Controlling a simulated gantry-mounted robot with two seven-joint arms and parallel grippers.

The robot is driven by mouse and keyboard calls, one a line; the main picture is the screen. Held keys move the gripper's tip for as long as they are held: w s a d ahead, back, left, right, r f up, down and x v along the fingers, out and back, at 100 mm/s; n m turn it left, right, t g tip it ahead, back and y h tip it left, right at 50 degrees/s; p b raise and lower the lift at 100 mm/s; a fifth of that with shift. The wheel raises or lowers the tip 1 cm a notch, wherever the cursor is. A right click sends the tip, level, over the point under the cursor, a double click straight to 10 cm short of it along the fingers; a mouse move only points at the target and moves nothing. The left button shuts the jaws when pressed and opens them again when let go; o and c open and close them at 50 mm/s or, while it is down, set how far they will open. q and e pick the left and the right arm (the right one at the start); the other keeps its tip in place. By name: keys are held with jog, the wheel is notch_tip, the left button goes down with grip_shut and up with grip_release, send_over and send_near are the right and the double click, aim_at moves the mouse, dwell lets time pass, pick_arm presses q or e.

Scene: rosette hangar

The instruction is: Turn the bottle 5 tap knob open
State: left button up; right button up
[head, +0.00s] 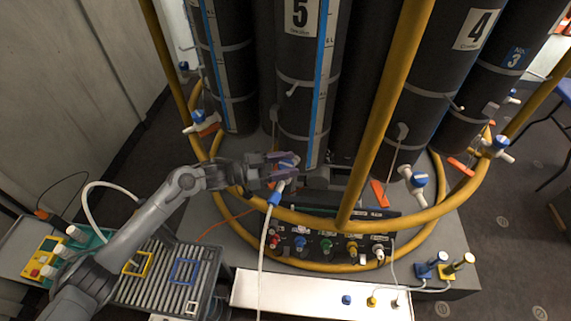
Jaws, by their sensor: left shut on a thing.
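Bottle 5 (309,75) is a tall dark cylinder with a white "5" label and a blue-edged scale strip, upright in the middle of the rosette. Its tap (286,164) is at the bottle's foot, white and blue, with a blue fitting and a white hose hanging down below it. My left gripper (279,170) reaches in from the left and is shut on the tap knob. The fingers cover much of the knob, so its exact angle cannot be told. My right gripper is not in view.
Yellow frame rings (347,221) and upright yellow posts surround the bottles closely. Bottle 4 (448,75) stands to the right, with its own tap (416,182). A panel of coloured connectors (326,246) lies below. A roller tray (168,276) is at the lower left.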

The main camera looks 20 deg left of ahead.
pick_arm(q)
jog(key=shift+r+n+t+p, duration=0.15)
jog(key=shift+n+t+p, duration=0.2)
jog(key=shift+p, duration=0.4)
jog(key=n+t+y+p, duration=0.5)
jog(key=t+y+p, duration=0.1)
jog(key=p, duration=0.2)
jog(key=shift+s+d, duration=0.1)
jog(key=shift+n+t+y+p, duration=0.35)
jog(key=shift+n+y+p, duration=0.1)
jog(key=shift+n+y, duration=0.1)
jog(key=n+t+y+p, duration=0.1)
jog(key=y, duration=0.1)
jog(key=shift+n+y, duration=0.35)
jog(key=shift+n, duration=0.05)
jog(key=n+t+y, duration=0.1)
jog(key=y, duration=0.1)
jog(key=shift+d+n+y, duration=0.1)
jog(key=shift+n+y, duration=0.3)
jog(key=n+y, duration=0.2)
jog(key=y, duration=0.1)
jog(key=shift+f, duration=0.2)
jog(key=shift+n+y, duration=1)
jog(key=shift+y, duration=0.6)
